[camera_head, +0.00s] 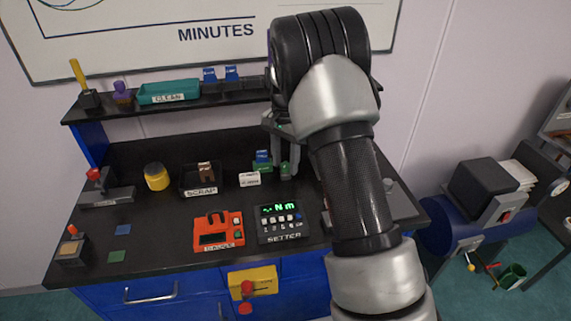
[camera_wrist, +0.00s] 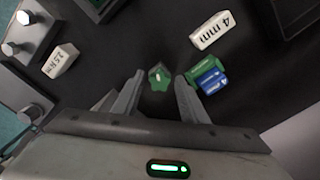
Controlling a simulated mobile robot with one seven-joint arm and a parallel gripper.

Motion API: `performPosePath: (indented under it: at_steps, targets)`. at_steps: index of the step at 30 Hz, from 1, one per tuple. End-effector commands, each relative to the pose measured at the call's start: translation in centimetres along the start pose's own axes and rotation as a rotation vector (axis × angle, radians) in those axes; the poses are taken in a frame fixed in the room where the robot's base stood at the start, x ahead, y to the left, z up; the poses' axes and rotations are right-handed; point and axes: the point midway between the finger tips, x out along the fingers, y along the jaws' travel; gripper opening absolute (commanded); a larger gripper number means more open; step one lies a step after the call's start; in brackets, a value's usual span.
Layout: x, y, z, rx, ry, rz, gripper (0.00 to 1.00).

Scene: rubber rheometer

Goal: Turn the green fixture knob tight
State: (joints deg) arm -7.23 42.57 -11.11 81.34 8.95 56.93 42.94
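The green knob (camera_wrist: 160,77) shows in the wrist view as a small lobed piece with a pale mark on top. It stands between the two fingertips of my gripper (camera_wrist: 160,76), with dark gaps visible on both sides. My gripper is open and points down at the bench. In the head view my gripper (camera_head: 285,160) hangs at the middle of the bench, and a small green part (camera_head: 285,168) shows at its fingertips. What lies behind my arm is hidden there.
A green block (camera_wrist: 203,68) and a blue block (camera_wrist: 212,82) sit close to the right finger. A white "4 mm" block (camera_wrist: 212,30) and another white labelled block (camera_wrist: 60,60) lie nearby. The black setter (camera_head: 281,224) and red device (camera_head: 218,231) stand in front.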

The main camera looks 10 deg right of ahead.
Motion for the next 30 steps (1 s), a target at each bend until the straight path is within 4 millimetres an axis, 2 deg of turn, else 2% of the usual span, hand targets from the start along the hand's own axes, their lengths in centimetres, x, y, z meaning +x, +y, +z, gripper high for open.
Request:
performPosePath:
  at_steps: [3, 8, 12, 17, 24, 30]
  targets:
    - [0.02, 0.01, -0.03, -0.140, 0.000, -0.001, 0.39]
    - [0.03, 0.03, -0.05, -0.272, -0.001, -0.001, 0.39]
    - [0.02, 0.06, -0.08, -0.477, 0.000, -0.001, 0.39]
    - [0.00, 0.03, -0.03, -0.605, 0.000, -0.001, 0.39]
    - [-0.03, 0.05, -0.07, -0.921, -0.001, -0.001, 0.39]
    - [-0.05, 0.05, -0.06, -1.101, -0.001, -0.001, 0.39]
